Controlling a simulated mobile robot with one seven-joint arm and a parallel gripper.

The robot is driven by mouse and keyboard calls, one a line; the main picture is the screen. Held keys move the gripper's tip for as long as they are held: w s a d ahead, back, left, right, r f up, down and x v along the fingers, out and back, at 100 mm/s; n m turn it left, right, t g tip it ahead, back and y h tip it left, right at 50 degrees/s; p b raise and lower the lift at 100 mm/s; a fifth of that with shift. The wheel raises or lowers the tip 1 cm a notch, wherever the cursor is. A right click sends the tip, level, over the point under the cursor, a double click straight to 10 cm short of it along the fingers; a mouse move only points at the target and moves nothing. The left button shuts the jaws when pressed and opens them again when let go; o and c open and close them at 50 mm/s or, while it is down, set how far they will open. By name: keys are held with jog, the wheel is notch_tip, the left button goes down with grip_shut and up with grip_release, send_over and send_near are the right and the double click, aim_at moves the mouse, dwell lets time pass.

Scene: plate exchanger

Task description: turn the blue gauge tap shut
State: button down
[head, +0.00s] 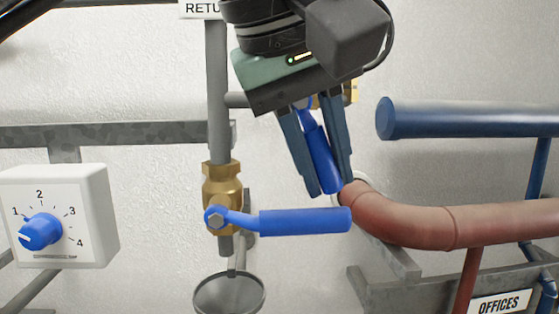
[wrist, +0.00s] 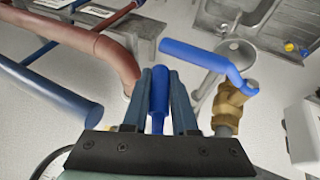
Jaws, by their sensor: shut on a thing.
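My gripper (head: 331,186) comes down from the top of the head view. Its two fingers are shut on a blue lever handle (head: 319,158), which hangs down and tilts slightly right at its lower end. I take this for the blue gauge tap. Its brass body (head: 352,90) is mostly hidden behind my gripper. In the wrist view the handle (wrist: 159,92) lies between the fingers (wrist: 160,76), and its pivot is hidden. A second blue lever (head: 305,221) lies nearly level on a brass valve (head: 222,187) lower left; it also shows in the wrist view (wrist: 205,58).
A red pipe (head: 455,229) bends close by the fingertips on the right. A blue pipe (head: 465,120) ends above it. A grey vertical pipe (head: 217,95) stands left, above a funnel (head: 229,292). A white box with a blue dial (head: 95,205) is far left.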

jog(key=c, duration=0.7)
grip_release()
jog(key=shift+s, duration=0.1)
